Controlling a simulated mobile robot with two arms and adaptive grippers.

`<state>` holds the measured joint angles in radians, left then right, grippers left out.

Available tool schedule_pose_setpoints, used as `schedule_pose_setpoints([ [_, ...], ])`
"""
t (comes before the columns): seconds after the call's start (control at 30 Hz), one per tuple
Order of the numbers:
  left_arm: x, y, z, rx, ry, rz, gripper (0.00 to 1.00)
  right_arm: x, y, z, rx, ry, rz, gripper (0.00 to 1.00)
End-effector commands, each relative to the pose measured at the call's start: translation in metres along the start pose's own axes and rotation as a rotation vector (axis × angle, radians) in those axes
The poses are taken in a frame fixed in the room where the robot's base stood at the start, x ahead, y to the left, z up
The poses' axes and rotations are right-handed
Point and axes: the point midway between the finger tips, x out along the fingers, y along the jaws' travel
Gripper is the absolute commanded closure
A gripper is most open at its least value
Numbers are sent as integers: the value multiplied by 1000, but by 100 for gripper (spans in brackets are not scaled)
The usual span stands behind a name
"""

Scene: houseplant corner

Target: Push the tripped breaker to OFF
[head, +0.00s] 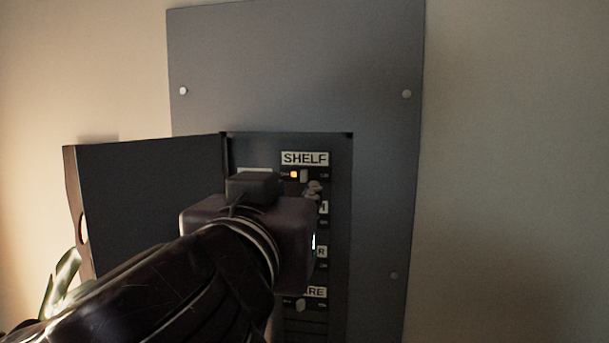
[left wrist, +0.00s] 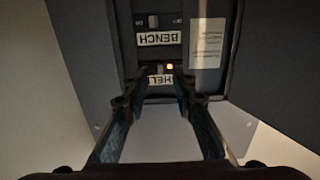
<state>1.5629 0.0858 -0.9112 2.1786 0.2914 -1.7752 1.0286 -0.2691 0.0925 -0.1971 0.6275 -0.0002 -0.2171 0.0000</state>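The breaker under the SHELF label (head: 305,158) has a lit orange lamp (head: 294,174) and a pale toggle (head: 304,176) near the middle, between its side markings. The lamp also shows in the left wrist view (left wrist: 170,67), where the panel appears upside down. My left gripper (left wrist: 160,76) has its two fingertips apart, at the SHELF row, with the lamp seen between them. In the head view, its fingertips (head: 314,189) show just below and right of the toggle; contact cannot be told. My right gripper is not in view.
The open panel door (head: 140,195) stands to the left. The BENCH breaker toggle (left wrist: 153,21) is in the row below SHELF. More breakers, including a lower toggle (head: 300,305), are partly hidden by my arm. A printed sheet (left wrist: 207,43) is beside the breakers.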

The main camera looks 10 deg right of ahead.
Motion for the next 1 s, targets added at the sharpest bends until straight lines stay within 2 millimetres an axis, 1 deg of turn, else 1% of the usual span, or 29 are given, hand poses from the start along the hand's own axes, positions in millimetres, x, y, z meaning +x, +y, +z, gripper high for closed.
schedule_pose_setpoints([
  [0.07, 3, 0, -3, 2, 3, -2, 75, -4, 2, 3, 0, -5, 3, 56],
  [0.17, 14, -1, -5, 1, 1, -4, 75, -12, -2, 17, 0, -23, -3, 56],
  [0.3, 38, -1, -6, 2, 0, -4, 75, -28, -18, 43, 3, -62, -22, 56],
  [0.4, 54, -1, -5, 2, -1, -4, 75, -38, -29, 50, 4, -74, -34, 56],
  [0.47, 62, -1, -6, 2, 1, -4, 75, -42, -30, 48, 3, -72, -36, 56],
  [0.53, 69, 0, -5, 1, 1, -3, 75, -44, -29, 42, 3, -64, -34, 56],
  [0.7, 77, 0, -2, 2, 3, -1, 75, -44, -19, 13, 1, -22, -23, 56],
  [0.77, 77, 0, -2, 2, 3, 0, 75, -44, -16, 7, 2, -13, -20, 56],
  [0.83, 77, 0, -2, 1, 3, 0, 75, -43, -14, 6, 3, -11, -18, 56],
  [0.93, 77, 0, -2, 1, 3, 0, 76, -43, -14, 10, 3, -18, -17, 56],
  [1.0, 77, 0, -2, 1, 3, 0, 84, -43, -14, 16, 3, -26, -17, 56],
])
